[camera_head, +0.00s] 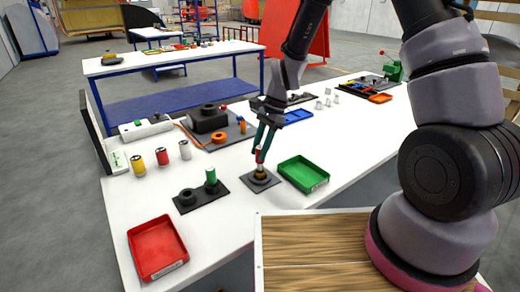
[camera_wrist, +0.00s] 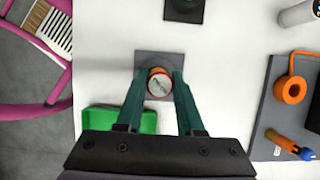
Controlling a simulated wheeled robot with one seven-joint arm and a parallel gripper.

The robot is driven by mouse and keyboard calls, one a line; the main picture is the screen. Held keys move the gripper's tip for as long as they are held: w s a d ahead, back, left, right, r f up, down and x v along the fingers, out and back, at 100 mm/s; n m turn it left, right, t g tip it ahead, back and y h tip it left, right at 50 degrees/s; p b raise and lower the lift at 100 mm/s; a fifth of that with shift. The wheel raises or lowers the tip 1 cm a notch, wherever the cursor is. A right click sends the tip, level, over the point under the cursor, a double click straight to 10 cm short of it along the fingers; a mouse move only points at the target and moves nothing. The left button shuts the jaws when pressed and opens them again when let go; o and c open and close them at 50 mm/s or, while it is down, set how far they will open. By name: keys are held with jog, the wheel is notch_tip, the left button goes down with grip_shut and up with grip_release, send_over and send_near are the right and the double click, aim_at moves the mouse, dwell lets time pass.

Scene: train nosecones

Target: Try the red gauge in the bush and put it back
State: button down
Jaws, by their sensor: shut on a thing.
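The red gauge (camera_head: 259,157) is upright between the fingers of my gripper (camera_head: 261,150), which is shut on it. In the wrist view its pale round top with a red rim (camera_wrist: 159,84) shows between the fingertips (camera_wrist: 159,76). The brass-coloured bush (camera_head: 260,174) stands on a square grey plate (camera_head: 262,184) directly under the gauge. The gauge's lower end meets the bush, but I cannot tell how deep it sits. A black holder (camera_head: 200,198) to the left carries a green gauge (camera_head: 211,177) and an empty ring-shaped seat (camera_head: 187,196).
A green tray (camera_head: 303,174) stands close to the right of the plate. A red tray (camera_head: 157,248) lies at the front left. Yellow, red and white cylinders (camera_head: 162,156) stand at the left. A black fixture (camera_head: 208,120) with an orange ring is behind. Bare white tabletop lies between them.

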aim_at(258, 163)
jog(key=shift+f, duration=1.6)
dwell(3.3)
jog(key=shift+r, duration=0.1)
dwell(0.8)
jog(key=shift+r, duration=3.65)
